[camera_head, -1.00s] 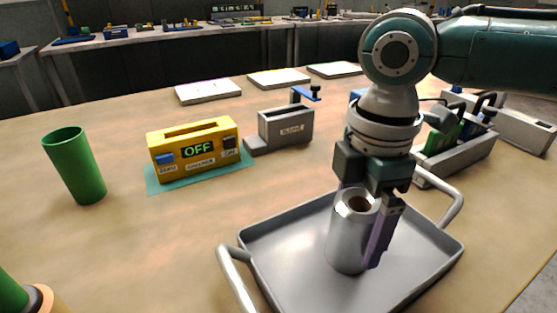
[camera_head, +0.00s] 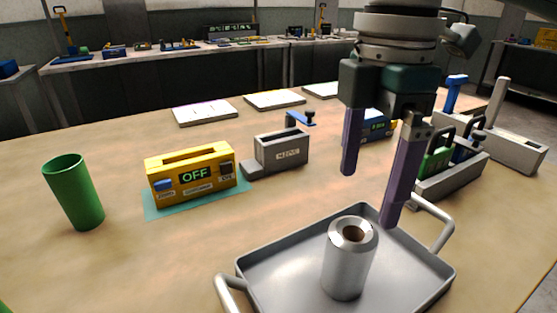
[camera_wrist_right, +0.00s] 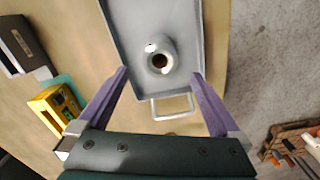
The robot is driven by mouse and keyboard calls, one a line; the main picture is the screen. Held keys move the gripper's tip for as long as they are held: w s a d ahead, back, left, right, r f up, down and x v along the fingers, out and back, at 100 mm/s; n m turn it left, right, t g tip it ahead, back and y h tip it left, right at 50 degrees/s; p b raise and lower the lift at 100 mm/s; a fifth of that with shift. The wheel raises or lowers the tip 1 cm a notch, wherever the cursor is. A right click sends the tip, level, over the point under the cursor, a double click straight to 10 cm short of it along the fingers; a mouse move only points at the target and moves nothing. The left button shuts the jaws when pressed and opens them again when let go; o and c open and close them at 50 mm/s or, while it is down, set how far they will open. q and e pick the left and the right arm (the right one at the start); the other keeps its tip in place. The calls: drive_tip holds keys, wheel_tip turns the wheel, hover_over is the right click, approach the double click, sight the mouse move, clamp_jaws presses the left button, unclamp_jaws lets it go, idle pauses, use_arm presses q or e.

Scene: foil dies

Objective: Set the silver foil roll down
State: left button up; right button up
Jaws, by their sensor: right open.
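The silver foil roll (camera_head: 347,262) stands upright in the grey tray (camera_head: 270,265), which has a handle at each end. In the right wrist view the roll (camera_wrist_right: 160,58) shows from above with its dark core. My right gripper (camera_head: 371,198) is open and empty, above and behind the roll, with its purple fingers apart and clear of it. In the right wrist view the fingers (camera_wrist_right: 160,75) are spread wide. My left gripper is not in view.
A green cup (camera_head: 74,192) stands at the left. A yellow machine reading OFF (camera_head: 192,177) sits on a teal mat.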

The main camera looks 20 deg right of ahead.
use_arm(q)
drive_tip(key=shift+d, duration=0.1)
use_arm(e)
drive_tip(key=s+a+f+m+t+y, duration=0.1)
drive_tip(key=s+a+f+m, duration=0.2)
drive_tip(key=s+a+f+m+t, duration=0.1)
drive_tip(key=s+a+f+m, duration=0.2)
drive_tip(key=s, duration=0.1)
drive_tip(key=s+a+f+m+t+y, duration=0.1)
drive_tip(key=s+a+f+m, duration=0.2)
drive_tip(key=s, duration=0.1)
drive_tip(key=shift+a+f+y, duration=0.1)
drive_tip(key=shift+a+y, duration=0.1)
drive_tip(key=shift+y, duration=0.1)
drive_tip(key=s+d+m, duration=0.1)
drive_tip(key=d, duration=0.1)
drive_tip(key=s+d+m+h, duration=0.1)
drive_tip(key=s+d+m, duration=0.1)
drive_tip(key=s+d+m+h, duration=0.1)
drive_tip(key=s+d+m, duration=0.1)
drive_tip(key=shift+f+t, duration=0.3)
drive_tip(key=shift+f, duration=0.1)
